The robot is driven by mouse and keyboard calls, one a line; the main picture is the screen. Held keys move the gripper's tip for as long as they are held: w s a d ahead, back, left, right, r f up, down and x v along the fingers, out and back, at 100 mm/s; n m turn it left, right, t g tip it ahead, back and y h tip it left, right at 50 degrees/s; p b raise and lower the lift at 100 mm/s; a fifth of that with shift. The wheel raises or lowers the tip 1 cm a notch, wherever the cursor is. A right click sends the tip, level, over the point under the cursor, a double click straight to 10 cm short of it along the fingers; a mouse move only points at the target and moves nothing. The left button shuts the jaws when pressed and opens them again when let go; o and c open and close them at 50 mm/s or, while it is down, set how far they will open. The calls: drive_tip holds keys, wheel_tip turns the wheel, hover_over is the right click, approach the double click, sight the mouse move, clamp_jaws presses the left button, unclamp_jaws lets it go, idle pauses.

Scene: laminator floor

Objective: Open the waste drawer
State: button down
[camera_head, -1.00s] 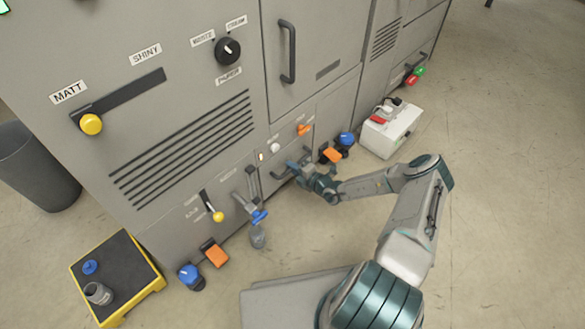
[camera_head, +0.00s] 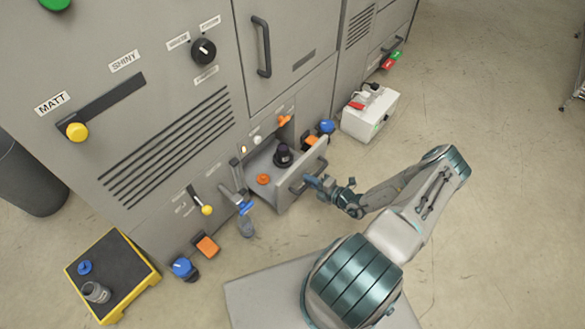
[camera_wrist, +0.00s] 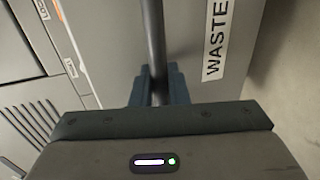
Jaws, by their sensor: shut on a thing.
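The waste drawer (camera_head: 268,197) stands pulled out from the lower front of the grey machine in the head view. Inside it are a black knob-like object (camera_head: 283,155) and an orange round piece (camera_head: 263,179). My gripper (camera_head: 312,183) is at the drawer's front, at its dark bar handle (camera_head: 298,186). In the wrist view, my gripper (camera_wrist: 160,88) is shut on the handle (camera_wrist: 154,40), with a blue-grey finger on each side. The label WASTE (camera_wrist: 216,38) shows on the drawer front beside it.
A white box (camera_head: 370,113) stands on the floor right of the drawer. A blue valve with a grey bottle (camera_head: 246,226) is close to the left. A yellow-edged black platform (camera_head: 112,275) is at lower left. Floor is clear to the right.

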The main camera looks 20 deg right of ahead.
drive_tip(key=f+v, duration=0.2)
drive_tip(key=v, duration=0.7)
drive_tip(key=shift+s, duration=0.25)
drive_tip(key=shift+d, duration=0.15)
drive_tip(key=c, duration=1.5)
unclamp_jaws()
drive_tip(key=p+v, duration=0.2)
drive_tip(key=v, duration=1.2)
drive_tip(key=shift+w+p, duration=0.1)
drive_tip(key=shift+p, duration=0.25)
